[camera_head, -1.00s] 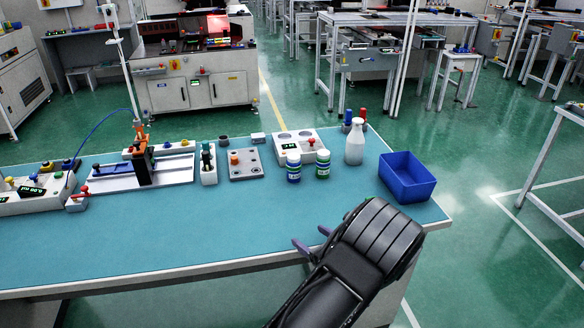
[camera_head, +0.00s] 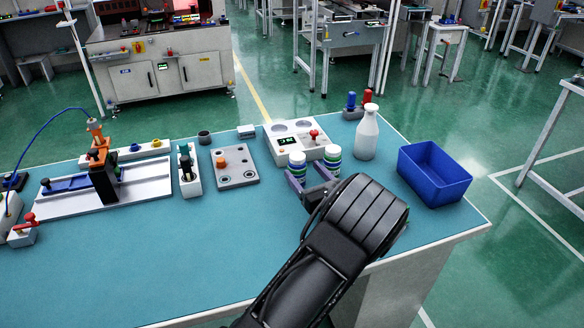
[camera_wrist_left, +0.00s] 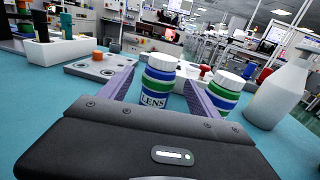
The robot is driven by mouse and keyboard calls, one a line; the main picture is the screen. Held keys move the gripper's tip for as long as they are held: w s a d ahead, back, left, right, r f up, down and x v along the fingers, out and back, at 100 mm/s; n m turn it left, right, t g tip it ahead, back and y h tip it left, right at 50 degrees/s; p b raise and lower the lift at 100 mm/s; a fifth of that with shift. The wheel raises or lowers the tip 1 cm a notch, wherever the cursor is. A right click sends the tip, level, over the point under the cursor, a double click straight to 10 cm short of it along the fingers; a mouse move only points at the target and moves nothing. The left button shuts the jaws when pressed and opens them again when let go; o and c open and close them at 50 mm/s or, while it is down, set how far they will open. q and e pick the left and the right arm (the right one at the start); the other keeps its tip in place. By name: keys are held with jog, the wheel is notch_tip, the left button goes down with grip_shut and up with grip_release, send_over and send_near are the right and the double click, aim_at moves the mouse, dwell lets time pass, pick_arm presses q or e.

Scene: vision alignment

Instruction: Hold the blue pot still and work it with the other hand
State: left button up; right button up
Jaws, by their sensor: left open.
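The blue pot, a white-capped jar with blue and green bands (camera_head: 297,162), stands upright on the teal table. In the left wrist view the jar (camera_wrist_left: 159,84) reads LENS, and its lower end is hidden by my gripper body. My left gripper (camera_head: 308,178) is open at the jar's near side, its two purple fingers pointing at it. In the wrist view the fingers (camera_wrist_left: 158,92) lie on either side of the jar, with no grip on it. A second similar jar (camera_head: 332,158) stands just right; it also shows in the wrist view (camera_wrist_left: 226,93). My right gripper is out of view.
A white bottle (camera_head: 366,136) and a blue bin (camera_head: 434,174) stand to the right. Behind the jars is a white device (camera_head: 290,143) with a red knob. A grey plate (camera_head: 235,167) lies left. The table's front middle is clear.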

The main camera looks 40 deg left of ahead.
aim_at(293, 158)
pick_arm(q)
jog(key=shift+s+d+r, duration=0.1)
jog(key=shift+d, duration=0.05)
jog(key=shift+x, duration=1.4)
jog(key=p+x, duration=0.1)
jog(key=x, duration=0.4)
jog(key=shift+c, duration=0.4)
grip_shut()
